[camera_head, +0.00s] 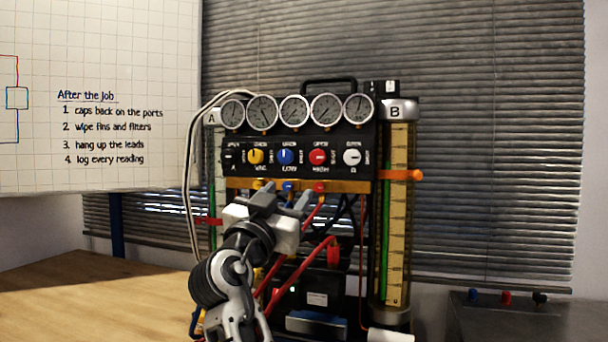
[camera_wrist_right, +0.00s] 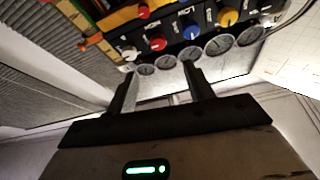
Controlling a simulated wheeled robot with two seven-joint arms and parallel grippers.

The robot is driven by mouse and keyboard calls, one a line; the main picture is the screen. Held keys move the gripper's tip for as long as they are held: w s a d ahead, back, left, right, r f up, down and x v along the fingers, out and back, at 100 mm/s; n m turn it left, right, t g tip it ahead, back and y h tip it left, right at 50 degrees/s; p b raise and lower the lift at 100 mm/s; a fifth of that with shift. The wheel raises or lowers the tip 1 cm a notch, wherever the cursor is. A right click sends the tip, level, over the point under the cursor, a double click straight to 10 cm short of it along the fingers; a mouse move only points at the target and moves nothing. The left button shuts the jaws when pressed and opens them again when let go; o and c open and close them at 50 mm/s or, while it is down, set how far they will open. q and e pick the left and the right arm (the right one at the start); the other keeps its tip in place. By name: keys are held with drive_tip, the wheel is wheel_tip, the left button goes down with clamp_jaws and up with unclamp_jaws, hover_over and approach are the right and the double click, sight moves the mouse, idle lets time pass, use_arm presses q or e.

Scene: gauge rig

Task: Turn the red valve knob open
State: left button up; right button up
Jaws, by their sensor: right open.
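The red valve knob (camera_head: 318,156) sits in a row of knobs on the black panel (camera_head: 340,138), between the blue knob (camera_head: 285,157) and the white knob (camera_head: 352,157). It also shows in the right wrist view (camera_wrist_right: 157,44), where the panel appears upside down. My left gripper is not in view.
Several round gauges (camera_head: 294,109) line the panel's top. A brass rail (camera_head: 345,186) with coloured ports runs below the knobs, with red hoses (camera_head: 300,268) hanging near my right arm. A tall tube column (camera_head: 398,220) stands right. The wooden table (camera_head: 90,300) is clear at left.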

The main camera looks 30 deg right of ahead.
sight(316, 159)
drive_tip(key=p+x, duration=0.1)
drive_tip(key=x, duration=0.3)
drive_tip(key=p+x, duration=0.1)
drive_tip(key=x, duration=0.4)
drive_tip(key=p+x, duration=0.2)
drive_tip(key=x, duration=0.3)
drive_tip(key=shift+s+d+r, duration=0.1)
drive_tip(key=shift+s+r, duration=0.25)
drive_tip(key=shift+w+d+r, duration=0.1)
drive_tip(key=shift+w+d, duration=0.25)
drive_tip(key=shift+d, duration=0.05)
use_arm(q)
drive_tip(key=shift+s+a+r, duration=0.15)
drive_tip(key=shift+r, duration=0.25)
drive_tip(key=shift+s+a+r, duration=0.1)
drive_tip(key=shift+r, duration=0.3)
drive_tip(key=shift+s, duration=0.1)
use_arm(e)
drive_tip(key=c, duration=1)
